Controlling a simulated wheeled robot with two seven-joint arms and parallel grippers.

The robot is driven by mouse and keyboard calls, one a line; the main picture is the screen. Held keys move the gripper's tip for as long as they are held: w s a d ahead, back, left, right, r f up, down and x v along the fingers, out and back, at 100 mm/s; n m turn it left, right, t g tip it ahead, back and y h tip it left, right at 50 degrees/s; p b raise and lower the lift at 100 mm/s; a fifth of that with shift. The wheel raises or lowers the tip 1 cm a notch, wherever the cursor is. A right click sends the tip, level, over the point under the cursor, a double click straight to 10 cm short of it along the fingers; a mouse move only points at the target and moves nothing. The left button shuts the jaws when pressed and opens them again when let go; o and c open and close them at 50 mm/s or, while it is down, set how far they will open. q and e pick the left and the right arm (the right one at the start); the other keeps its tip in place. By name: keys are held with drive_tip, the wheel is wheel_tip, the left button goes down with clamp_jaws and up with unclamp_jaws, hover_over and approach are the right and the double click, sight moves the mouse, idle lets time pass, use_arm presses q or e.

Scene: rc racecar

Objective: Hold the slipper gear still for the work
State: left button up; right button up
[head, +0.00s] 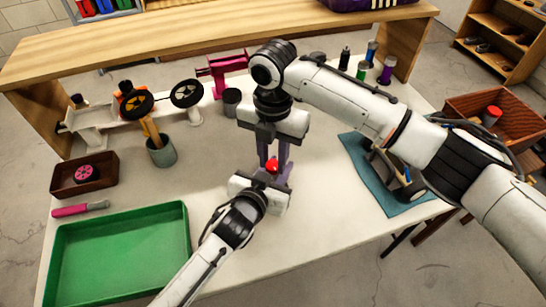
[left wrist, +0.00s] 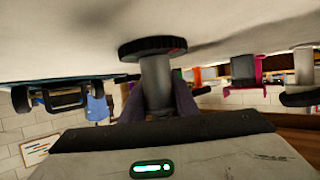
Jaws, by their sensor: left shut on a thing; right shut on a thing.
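My left gripper (head: 266,182) is low over the middle of the white table. In the left wrist view its purple-grey fingers (left wrist: 158,100) are shut around a grey post. A dark disc with a ribbed rim, which looks like the slipper gear (left wrist: 152,48), sits at the end of that post near the table surface. My right gripper (head: 273,160) reaches down from above, just behind the left one, with its fingers shut around a small red part (head: 272,166). The grippers mostly hide the gear in the head view, and I cannot tell whether it touches the red part.
A green tray (head: 120,205) lies at front left, near a pink-handled tool (head: 80,209) and a brown box (head: 62,181). A grey pot (head: 161,153) and a magenta stand (head: 222,68) are behind. A teal mat (head: 360,165) lies right. Bare table surrounds the grippers.

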sight(273, 165)
use_arm(q)
drive_tip(key=shift+f, duration=0.15)
use_arm(e)
drive_tip(key=o, duration=0.8)
drive_tip(key=shift+r, duration=0.1)
wheel_tip(273, 165, up, 12)
idle(0.4)
use_arm(q)
drive_tip(key=o, duration=1.2)
